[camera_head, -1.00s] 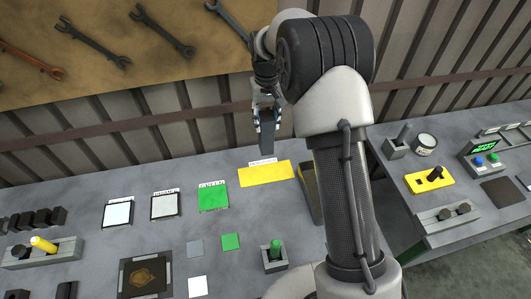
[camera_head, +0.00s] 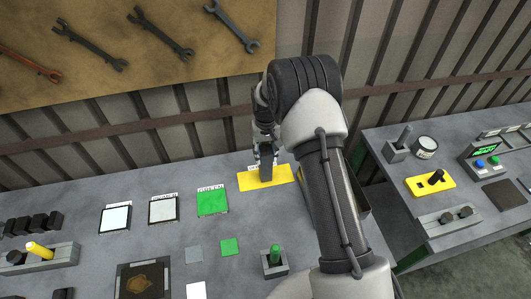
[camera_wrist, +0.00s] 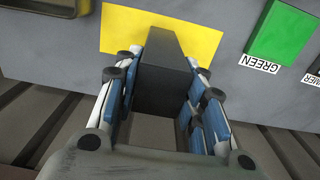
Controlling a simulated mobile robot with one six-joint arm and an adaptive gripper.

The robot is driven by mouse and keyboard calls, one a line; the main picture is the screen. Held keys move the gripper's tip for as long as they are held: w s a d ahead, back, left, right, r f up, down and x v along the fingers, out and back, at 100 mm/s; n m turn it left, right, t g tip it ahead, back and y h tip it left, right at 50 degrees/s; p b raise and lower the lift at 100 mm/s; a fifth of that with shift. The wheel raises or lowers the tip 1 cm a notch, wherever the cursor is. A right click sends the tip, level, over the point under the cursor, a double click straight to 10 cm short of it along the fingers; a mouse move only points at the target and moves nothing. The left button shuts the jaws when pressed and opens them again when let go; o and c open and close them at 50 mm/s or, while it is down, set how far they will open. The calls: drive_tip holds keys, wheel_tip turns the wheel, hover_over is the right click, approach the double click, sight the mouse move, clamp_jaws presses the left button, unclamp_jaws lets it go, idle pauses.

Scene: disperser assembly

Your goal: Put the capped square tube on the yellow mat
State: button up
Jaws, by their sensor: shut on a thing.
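The capped square tube (camera_head: 266,173) is a dark grey square block, upright between my fingers. My gripper (camera_head: 264,157) is shut on its upper part. In the wrist view the tube (camera_wrist: 165,75) sits between the blue finger pads of my gripper (camera_wrist: 163,105). The yellow mat (camera_head: 248,183) lies on the table below the tube, and also shows in the wrist view (camera_wrist: 122,28). The tube's lower end overlaps the mat in both views. I cannot tell whether it touches the mat. The cap is not clearly visible.
A green mat (camera_head: 212,202), a grey mat (camera_head: 163,208) and a white mat (camera_head: 115,218) lie left of the yellow mat. A dark open bin (camera_head: 364,203) is partly behind my arm. A holder with a green peg (camera_head: 275,257) stands nearer the front.

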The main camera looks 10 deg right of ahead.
drive_tip(key=shift+r, duration=0.1)
drive_tip(key=o, duration=1)
drive_tip(key=shift+o, duration=0.2)
